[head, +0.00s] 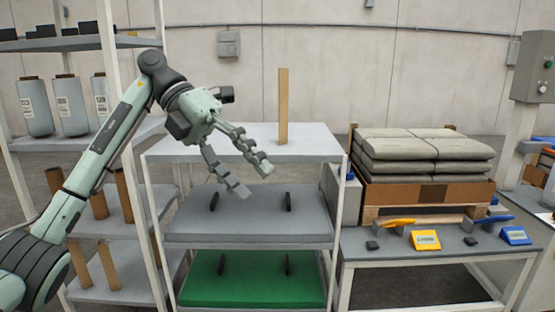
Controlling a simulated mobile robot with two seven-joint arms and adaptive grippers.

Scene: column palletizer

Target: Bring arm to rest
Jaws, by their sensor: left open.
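My left arm comes in from the left in the head view, and its gripper (252,176) is open and empty. The fingers point down and to the right, in front of the white top shelf (312,148) of the middle rack. A single tan column (283,108) stands upright on that shelf, to the right of and apart from the gripper. My right gripper is not in view.
A grey shelf (250,225) and a green shelf (250,291) with black handles lie below. Left shelves hold white rolls (70,105) and tan columns (124,195). A control box (534,66) is at far right.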

